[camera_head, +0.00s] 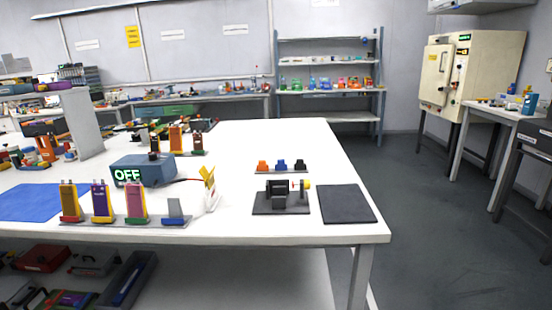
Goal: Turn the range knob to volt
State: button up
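The meter (155,172) is a blue-grey box on the white table, left of the picture's middle. Its front display reads OFF in pale green letters. A small dark knob-like part (154,155) stands on its top; its markings and pointing direction are too small to tell. My gripper is not in view.
The white table (330,160) has a rack of pouch cells (103,203) before the meter and more cells behind it. A yellow-and-white item (209,186) stands right of the meter. A dark fixture (281,197) and black mat (346,204) lie further right. Grey floor (440,230) is clear.

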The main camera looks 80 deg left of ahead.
aim_at(153, 156)
jog(key=u, duration=3.2)
jog(key=i+l, duration=0.25)
jog(key=i, duration=0.25)
jog(key=i+l+u, duration=0.1)
jog(key=i+l, duration=0.2)
jog(key=i, duration=0.25)
